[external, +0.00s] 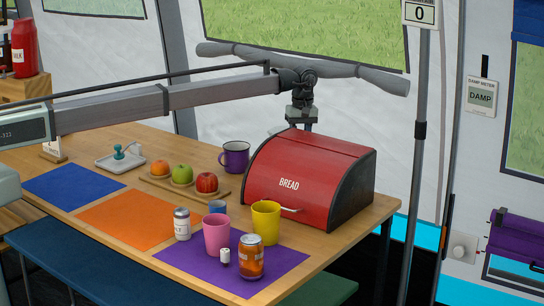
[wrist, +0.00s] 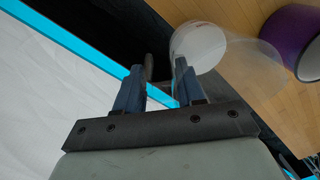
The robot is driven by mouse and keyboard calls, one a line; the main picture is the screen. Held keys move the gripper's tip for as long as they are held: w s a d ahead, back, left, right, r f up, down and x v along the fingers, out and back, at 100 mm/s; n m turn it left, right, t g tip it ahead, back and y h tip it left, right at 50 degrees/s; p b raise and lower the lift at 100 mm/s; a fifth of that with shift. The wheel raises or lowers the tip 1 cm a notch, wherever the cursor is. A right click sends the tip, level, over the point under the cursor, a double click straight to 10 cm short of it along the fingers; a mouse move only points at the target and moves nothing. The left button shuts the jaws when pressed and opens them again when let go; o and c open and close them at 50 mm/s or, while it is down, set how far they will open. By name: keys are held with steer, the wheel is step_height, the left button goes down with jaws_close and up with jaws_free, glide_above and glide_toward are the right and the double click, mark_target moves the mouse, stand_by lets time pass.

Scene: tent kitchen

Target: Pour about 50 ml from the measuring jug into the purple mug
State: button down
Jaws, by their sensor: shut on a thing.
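The purple mug (external: 235,157) stands upright on the table, just left of the bread bin. It also shows in the wrist view (wrist: 287,38) at the upper right, with its pale inside partly in view. In the wrist view the clear measuring jug (wrist: 246,68) is beside my fingers, between them and the mug. My gripper (wrist: 166,70) is shut on the jug, apparently at its handle side. The jug and mug overlap in that view; I cannot tell their gap or the liquid level. In the external view my gripper (external: 301,118) is behind the bread bin, its fingertips and most of the jug hidden.
The red bread bin (external: 300,185) stands close in front of my gripper. Left of the mug is a wooden board (external: 155,186) with fruit. A yellow mug (external: 266,222), a pink cup (external: 216,236), a blue cup and jars stand near the front. The blue mat (external: 70,187) is clear.

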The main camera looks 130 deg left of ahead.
steer(key=shift+s+d+r, duration=0.1)
steer(key=shift+d, duration=0.05)
steer(key=shift+s+d+r+t+y, duration=1)
steer(key=shift+d+r+t+y, duration=0.25)
steer(key=shift+r+y, duration=0.25)
steer(key=shift+s+d+r+t+y, duration=1.05)
steer(key=shift+r+t+y, duration=0.3)
steer(key=shift+r, duration=0.15)
steer(key=shift+s+d+r+t+y, duration=1)
steer(key=shift+d+r+t+y, duration=0.25)
steer(key=shift+r+y, duration=0.25)
steer(key=shift+s+d+t+y, duration=0.1)
steer(key=shift+s+t+y, duration=0.15)
steer(key=shift+y, duration=0.1)
steer(key=shift+s+d+r+t+y, duration=0.3)
steer(key=shift+d+r+t+y, duration=0.15)
steer(key=shift+t+y, duration=0.2)
steer(key=shift+s+d+r+t+y+p, duration=0.2)
steer(key=shift+s+d+t+y+p, duration=0.1)
steer(key=shift+s+d, duration=0.15)
steer(key=shift+a, duration=0.1)
